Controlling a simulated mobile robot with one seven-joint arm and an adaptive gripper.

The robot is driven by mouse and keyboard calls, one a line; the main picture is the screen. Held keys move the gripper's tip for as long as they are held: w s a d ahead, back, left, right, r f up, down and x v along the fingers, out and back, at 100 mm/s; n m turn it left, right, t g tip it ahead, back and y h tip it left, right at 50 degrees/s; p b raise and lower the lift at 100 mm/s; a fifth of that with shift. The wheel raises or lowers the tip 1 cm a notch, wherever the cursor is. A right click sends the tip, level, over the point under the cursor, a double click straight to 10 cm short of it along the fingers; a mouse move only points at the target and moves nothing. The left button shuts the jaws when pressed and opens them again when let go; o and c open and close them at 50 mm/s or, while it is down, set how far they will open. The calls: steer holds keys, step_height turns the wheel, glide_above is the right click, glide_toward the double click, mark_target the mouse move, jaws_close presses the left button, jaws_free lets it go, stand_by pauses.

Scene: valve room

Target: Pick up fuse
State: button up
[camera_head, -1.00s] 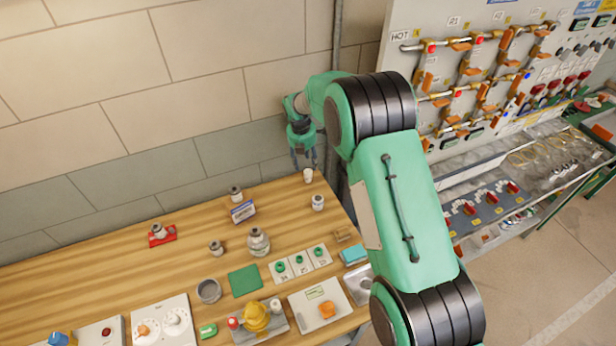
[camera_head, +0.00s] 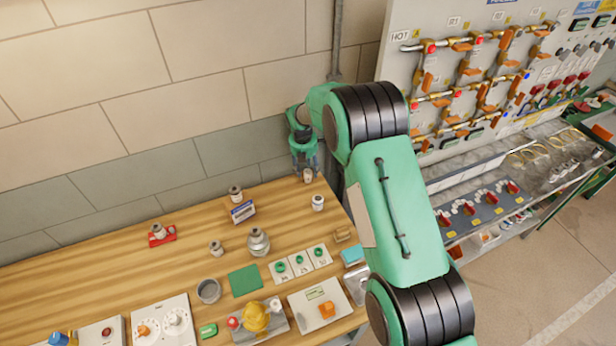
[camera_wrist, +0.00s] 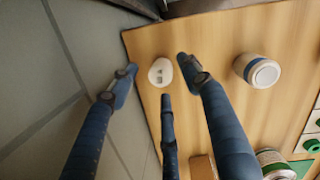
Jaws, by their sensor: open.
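A small whitish cylindrical piece, which looks like the fuse (camera_head: 308,175), stands near the far right corner of the wooden table. In the wrist view the fuse (camera_wrist: 161,71) shows a pale round top with small dark marks. My gripper (camera_head: 305,172) is open above it at the table's back edge. In the wrist view my gripper (camera_wrist: 157,85) has its blue fingers spread around the fuse. No contact between fingers and fuse can be made out.
A white and grey jar (camera_head: 318,202) stands close by; its blue band shows in the wrist view (camera_wrist: 257,70). The wooden table (camera_head: 110,256) holds several jars, a green mat (camera_head: 246,281) and control boxes. The wall is close behind. A valve panel (camera_head: 450,80) stands at the right.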

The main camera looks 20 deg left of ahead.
mark_target(308, 171)
steer(key=shift+w+f, duration=0.2)
steer(key=shift+f, duration=1.05)
jaws_close()
steer(key=shift+r, duration=5.05)
